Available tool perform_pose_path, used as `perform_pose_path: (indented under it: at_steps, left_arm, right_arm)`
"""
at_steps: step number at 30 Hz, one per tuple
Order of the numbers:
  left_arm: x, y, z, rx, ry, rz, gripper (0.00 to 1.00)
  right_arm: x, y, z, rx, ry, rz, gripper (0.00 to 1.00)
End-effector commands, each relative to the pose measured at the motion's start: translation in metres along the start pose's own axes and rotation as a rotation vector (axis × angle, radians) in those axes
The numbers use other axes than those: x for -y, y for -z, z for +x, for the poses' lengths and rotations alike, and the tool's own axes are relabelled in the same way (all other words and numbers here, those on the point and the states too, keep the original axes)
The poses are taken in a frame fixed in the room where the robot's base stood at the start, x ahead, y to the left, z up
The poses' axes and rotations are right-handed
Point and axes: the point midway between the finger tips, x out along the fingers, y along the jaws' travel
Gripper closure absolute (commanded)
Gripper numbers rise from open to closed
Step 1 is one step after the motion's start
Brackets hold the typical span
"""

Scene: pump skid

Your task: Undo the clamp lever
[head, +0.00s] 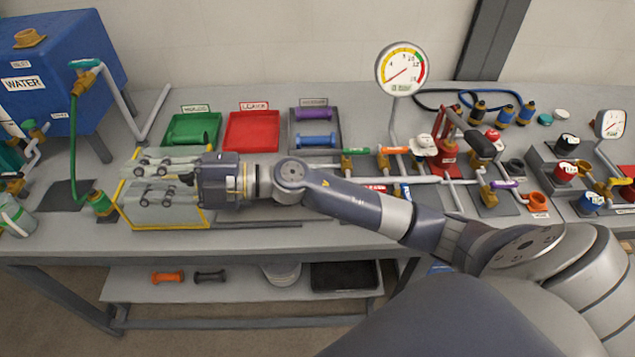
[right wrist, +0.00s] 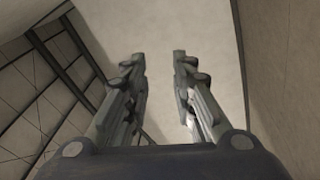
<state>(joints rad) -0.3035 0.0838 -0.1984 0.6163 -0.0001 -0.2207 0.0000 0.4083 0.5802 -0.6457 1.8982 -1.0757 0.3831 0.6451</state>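A red upright device with a lever and a black grip (head: 480,144) stands right of centre on the bench in the head view; it looks like the clamp lever. Its red body (head: 447,158) is beside a white-capped fitting. My right gripper (head: 136,178) is far to the left of it, over a yellow-edged area of the bench. Its two fingers are apart with nothing between them; in the right wrist view they are also apart (right wrist: 164,85). My right forearm crosses in front of the bench's middle. My left gripper is not in view.
A green tray (head: 192,130), a red tray (head: 252,131) and a grey tray with purple and blue parts stand at the back. A pressure gauge (head: 402,69) rises behind the pipes. A blue water tank (head: 60,65) and green hose (head: 73,140) are at left.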

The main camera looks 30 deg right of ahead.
Motion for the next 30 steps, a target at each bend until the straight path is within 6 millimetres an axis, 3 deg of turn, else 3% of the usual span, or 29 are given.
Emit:
perform_pose_path:
  at_steps: [5,8,11,15,18,21,26,30]
  left_arm:
    - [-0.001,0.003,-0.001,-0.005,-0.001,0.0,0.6]
    - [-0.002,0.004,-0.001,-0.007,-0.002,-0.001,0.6]
    - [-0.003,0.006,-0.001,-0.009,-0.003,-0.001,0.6]
    - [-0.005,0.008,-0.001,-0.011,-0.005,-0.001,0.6]
    - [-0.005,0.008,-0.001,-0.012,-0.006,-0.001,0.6]
    - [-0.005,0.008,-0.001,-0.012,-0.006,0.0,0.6]
    - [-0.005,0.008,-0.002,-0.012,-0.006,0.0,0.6]
    - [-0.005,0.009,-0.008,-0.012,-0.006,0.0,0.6]
  right_arm:
    - [0.053,-0.012,-0.022,-0.131,0.424,-0.179,0.76]
    - [0.077,-0.039,-0.058,-0.134,0.688,-0.242,0.76]
    - [0.088,-0.077,-0.11,-0.08,0.962,-0.278,0.76]
    - [0.074,-0.129,-0.195,0.076,1.31,-0.273,0.76]
    - [0.053,-0.152,-0.25,0.202,1.495,-0.241,0.76]
    - [0.034,-0.164,-0.289,0.302,1.615,-0.205,0.76]
    - [0.021,-0.17,-0.315,0.376,1.693,-0.172,0.76]
    - [0.033,-0.173,-0.319,0.375,1.7,-0.167,0.76]
